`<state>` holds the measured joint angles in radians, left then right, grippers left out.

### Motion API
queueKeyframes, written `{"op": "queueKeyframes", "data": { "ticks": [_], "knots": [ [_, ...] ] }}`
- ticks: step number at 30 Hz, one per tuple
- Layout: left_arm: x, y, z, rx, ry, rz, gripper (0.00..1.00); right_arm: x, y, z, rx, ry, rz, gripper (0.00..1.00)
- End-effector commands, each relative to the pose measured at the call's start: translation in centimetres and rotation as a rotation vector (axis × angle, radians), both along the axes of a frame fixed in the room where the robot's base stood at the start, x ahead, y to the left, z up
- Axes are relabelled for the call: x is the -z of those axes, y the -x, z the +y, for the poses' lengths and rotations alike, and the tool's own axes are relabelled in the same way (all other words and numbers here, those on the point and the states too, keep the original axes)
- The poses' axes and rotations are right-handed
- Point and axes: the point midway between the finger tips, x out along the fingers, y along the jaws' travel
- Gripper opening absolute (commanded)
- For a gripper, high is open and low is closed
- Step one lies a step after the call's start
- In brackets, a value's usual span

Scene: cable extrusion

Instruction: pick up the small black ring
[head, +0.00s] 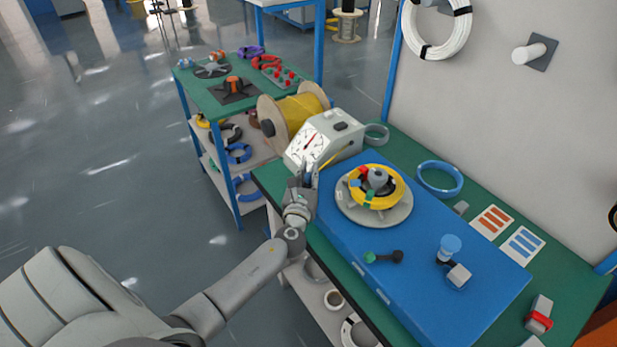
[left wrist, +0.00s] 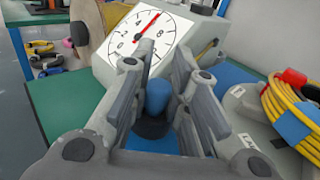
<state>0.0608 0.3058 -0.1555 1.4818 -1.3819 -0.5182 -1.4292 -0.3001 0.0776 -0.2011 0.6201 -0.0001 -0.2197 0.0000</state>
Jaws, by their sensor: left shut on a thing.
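The small black ring (left wrist: 152,126) shows in the left wrist view, low between my left fingers. It is around or against the base of an upright blue peg (left wrist: 158,95); the fingers partly cover it, so I cannot tell exactly. My left gripper (left wrist: 160,85) is shut on the ring, a finger on each side. In the head view my left gripper (head: 305,182) is at the left edge of the blue mat, just in front of the dial box (head: 322,140); the ring and peg are hidden there. My right gripper is not in view.
A yellow cable coil (head: 377,188) lies on a grey round base (head: 373,213) right of the gripper. A green-and-black piece (head: 383,257), a blue-topped part (head: 450,245) and a blue ring (head: 440,179) are farther right. The near part of the blue mat (head: 430,310) is clear.

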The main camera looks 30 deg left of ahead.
Motion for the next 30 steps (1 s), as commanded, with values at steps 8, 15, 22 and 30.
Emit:
{"op": "queueKeyframes", "data": {
  "ticks": [8, 15, 22, 30],
  "knots": [
    [-1.7, 0.0, 0.0, 0.000, 0.000, -0.002, 0.04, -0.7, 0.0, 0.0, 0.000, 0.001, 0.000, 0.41],
    [-6.1, 1.4, 1.7, -0.001, -0.004, -0.003, 0.04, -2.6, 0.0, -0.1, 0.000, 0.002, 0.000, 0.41],
    [-10.2, 4.8, 5.7, 0.002, -0.007, 0.002, 0.04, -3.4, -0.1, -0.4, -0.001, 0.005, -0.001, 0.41],
    [-12.2, 8.0, 9.5, 0.001, -0.004, 0.002, 0.04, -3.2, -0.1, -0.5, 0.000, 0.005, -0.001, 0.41]
  ]
}}
